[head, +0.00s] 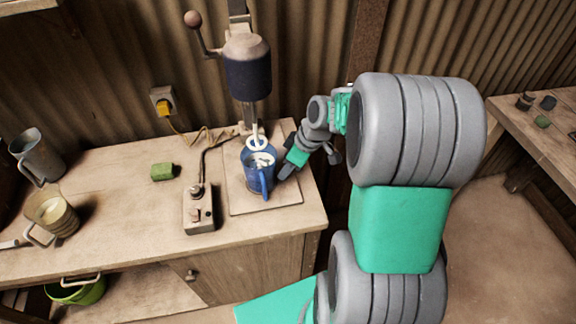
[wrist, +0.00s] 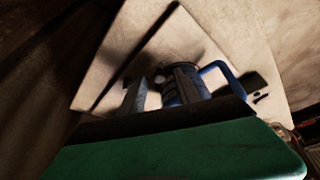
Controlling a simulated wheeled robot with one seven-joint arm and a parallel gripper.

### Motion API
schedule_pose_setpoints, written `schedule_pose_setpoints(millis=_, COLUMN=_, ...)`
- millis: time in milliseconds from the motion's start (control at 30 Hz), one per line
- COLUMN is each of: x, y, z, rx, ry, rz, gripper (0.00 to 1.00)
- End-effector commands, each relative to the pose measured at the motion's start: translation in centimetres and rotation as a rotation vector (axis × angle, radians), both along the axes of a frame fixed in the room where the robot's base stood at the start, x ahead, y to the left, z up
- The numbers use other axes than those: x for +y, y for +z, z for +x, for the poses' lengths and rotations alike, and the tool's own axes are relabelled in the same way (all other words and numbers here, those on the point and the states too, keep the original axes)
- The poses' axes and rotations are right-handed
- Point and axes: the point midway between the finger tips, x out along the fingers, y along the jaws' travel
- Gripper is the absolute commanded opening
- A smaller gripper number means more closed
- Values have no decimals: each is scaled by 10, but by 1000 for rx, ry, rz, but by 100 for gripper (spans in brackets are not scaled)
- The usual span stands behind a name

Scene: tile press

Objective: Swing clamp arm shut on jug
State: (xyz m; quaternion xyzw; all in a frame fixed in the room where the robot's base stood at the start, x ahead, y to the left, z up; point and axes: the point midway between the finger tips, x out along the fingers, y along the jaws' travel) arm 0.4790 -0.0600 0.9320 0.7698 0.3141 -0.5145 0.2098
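The blue jug (head: 258,178) stands upright on the press's pale base plate (head: 240,208), under the press head (head: 247,68). Its handle faces the front. A white whisk-like tool (head: 260,150) reaches down from the press into the jug. My gripper (head: 284,172) is low, close to the jug's right side; I cannot tell whether it touches. In the wrist view the jug (wrist: 215,76) shows partly behind my fingers, which stand apart with a pale gap between them. I cannot make out the clamp arm; it may be hidden by my gripper or the jug.
A switch box (head: 199,208) with a cable stands left of the base plate. A green block (head: 162,171) lies farther left. A metal jug (head: 37,158) and a filled jug (head: 52,214) stand at the bench's left. A lever knob (head: 193,18) sticks out from the press.

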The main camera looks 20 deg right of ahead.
Motion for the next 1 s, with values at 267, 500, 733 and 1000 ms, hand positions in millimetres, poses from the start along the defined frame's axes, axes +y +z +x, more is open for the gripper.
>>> schedule_pose_setpoints(millis=267, x=-6, y=19, z=-4, rx=-6, ry=-1, rz=-2, gripper=39)
schedule_pose_setpoints(millis=500, x=-19, y=62, z=-18, rx=-5, ry=-2, rz=-2, gripper=39)
schedule_pose_setpoints(millis=733, x=-21, y=72, z=-22, rx=2, ry=-1, rz=0, gripper=39)
schedule_pose_setpoints(millis=1000, x=0, y=83, z=-32, rx=25, ry=-82, rz=-22, gripper=26)
